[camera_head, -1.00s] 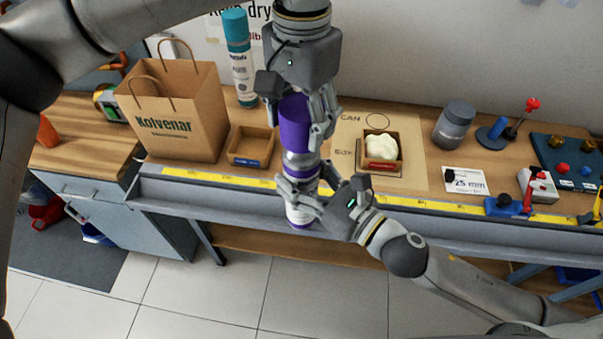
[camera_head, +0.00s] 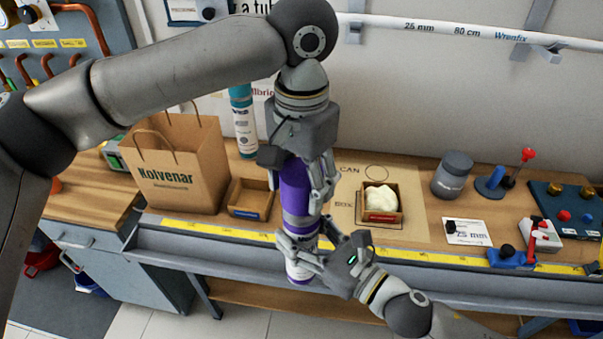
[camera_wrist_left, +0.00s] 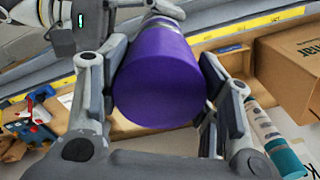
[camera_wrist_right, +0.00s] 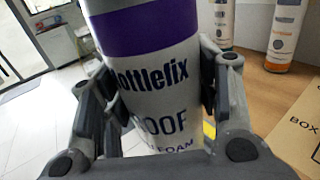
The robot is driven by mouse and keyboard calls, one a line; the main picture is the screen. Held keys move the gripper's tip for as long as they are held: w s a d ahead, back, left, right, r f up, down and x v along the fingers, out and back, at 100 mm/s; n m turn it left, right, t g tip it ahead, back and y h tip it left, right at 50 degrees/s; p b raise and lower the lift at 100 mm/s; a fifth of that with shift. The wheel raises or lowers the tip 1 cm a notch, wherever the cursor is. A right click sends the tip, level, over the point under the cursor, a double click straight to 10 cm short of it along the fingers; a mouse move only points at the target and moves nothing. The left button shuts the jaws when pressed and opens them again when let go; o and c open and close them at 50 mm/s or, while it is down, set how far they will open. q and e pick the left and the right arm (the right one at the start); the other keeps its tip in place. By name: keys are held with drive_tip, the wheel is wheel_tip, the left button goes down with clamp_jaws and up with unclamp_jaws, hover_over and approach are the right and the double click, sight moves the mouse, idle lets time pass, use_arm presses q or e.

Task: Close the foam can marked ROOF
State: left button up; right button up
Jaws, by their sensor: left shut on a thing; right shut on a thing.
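The foam can marked ROOF (camera_wrist_right: 150,85) is whitish with purple bands. It stands roughly upright in front of the bench edge, and its body also shows in the head view (camera_head: 300,268). My right gripper (camera_head: 312,255) is shut around the can's body. A purple cap (camera_head: 295,187) is in line above the can, and its rounded top fills the middle of the left wrist view (camera_wrist_left: 160,85). My left gripper (camera_head: 304,185) is shut around the cap from above. Cap and can look stacked together; fingers partly cover the joint, so how firmly they are seated cannot be told.
A paper bag (camera_head: 175,165), a small wooden tray (camera_head: 243,210) and a teal-topped can (camera_head: 243,120) stand behind on the left. A box with white foam (camera_head: 382,215) sits on the cardboard template (camera_head: 420,180). A yellow measuring strip (camera_head: 420,255) runs along the bench edge.

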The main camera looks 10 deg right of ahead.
use_arm(q)
drive_tip(key=shift+f, duration=0.2)
drive_tip(key=shift+f, duration=0.65)
idle(0.4)
drive_tip(key=o, duration=0.8)
wheel_tip(320, 180, up, 12)
idle(0.8)
